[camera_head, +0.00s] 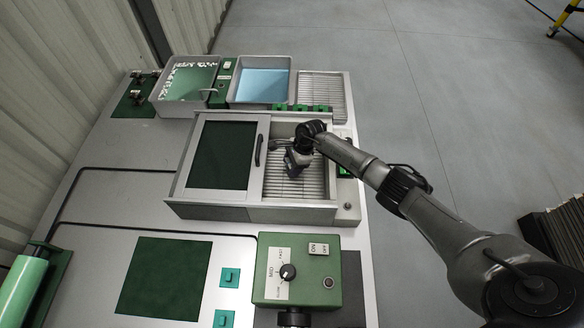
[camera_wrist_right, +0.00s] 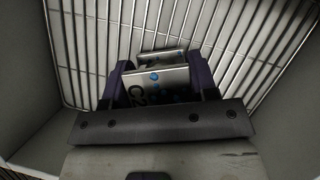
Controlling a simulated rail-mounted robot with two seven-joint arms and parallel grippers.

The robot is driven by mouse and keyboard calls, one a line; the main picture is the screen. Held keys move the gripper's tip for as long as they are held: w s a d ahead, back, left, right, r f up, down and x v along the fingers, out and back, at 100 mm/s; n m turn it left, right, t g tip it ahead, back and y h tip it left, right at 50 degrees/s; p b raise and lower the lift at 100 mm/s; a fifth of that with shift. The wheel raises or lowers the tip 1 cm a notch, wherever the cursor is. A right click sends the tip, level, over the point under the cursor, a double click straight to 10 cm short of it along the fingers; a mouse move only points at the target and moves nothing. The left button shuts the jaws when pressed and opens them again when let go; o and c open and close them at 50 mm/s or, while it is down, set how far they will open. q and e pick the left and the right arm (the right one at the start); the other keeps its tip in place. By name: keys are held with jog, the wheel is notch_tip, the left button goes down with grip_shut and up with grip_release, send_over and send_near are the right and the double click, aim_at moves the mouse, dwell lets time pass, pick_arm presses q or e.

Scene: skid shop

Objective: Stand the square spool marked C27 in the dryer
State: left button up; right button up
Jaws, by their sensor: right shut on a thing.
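The dryer (camera_head: 240,212) is a grey metal box with a dark-windowed sliding door (camera_head: 222,155) on its left half. Its right half is uncovered and shows a wire rack (camera_head: 310,186). My right gripper (camera_head: 293,165) reaches down into this uncovered half. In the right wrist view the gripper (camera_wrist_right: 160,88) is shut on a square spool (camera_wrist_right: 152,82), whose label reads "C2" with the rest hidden. The spool is over the rack wires; I cannot tell whether it touches them. My left gripper is not in view.
Behind the dryer stand a tray with green contents (camera_head: 188,84), a tray of blue liquid (camera_head: 262,86) and a slatted drain (camera_head: 322,90). A green control box (camera_head: 310,270) with a knob stands in front. A dark green mat (camera_head: 165,278) lies at front left.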

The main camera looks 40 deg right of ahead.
jog(key=shift+f, duration=0.7)
jog(key=shift+f, duration=0.15)
jog(key=o, duration=0.8)
